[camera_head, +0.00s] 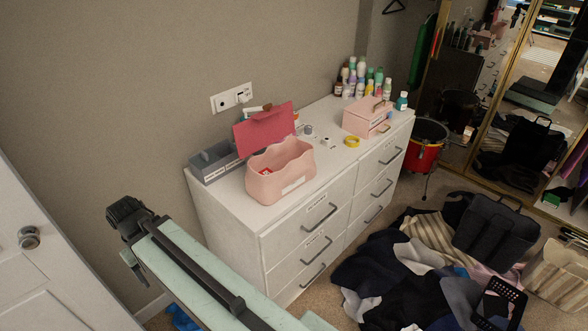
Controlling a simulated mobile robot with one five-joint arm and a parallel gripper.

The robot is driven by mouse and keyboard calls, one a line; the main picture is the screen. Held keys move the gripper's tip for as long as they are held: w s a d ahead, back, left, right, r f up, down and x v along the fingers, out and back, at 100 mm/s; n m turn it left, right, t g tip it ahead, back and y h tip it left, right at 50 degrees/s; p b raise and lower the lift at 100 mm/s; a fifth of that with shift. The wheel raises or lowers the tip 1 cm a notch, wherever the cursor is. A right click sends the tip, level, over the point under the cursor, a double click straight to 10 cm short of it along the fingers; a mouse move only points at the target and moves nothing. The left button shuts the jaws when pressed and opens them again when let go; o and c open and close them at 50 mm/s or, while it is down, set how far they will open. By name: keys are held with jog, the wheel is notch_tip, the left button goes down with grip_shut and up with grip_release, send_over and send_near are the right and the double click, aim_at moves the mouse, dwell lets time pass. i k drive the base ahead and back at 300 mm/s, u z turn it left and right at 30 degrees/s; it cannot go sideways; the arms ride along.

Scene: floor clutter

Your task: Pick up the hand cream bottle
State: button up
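I cannot tell for sure which item is the hand cream bottle. A cluster of several small bottles (356,79) in white, pink, yellow, green and dark colours stands at the back of the white dresser (270,216), against the wall. A teal bottle with a white cap (402,102) stands a little apart at the dresser's right end. The labels are too small to read. I make out no gripper fingers in this view.
A pink bin (281,171), a grey organiser (214,163), a pink box (366,118) and a yellow tape roll (352,141) are on the dresser. Clothes (400,272) and a black bag (496,233) cover the floor at right. A mint-green and black long part crosses the lower left.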

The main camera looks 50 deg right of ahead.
aim_at(402, 104)
jog(key=z, duration=2.45)
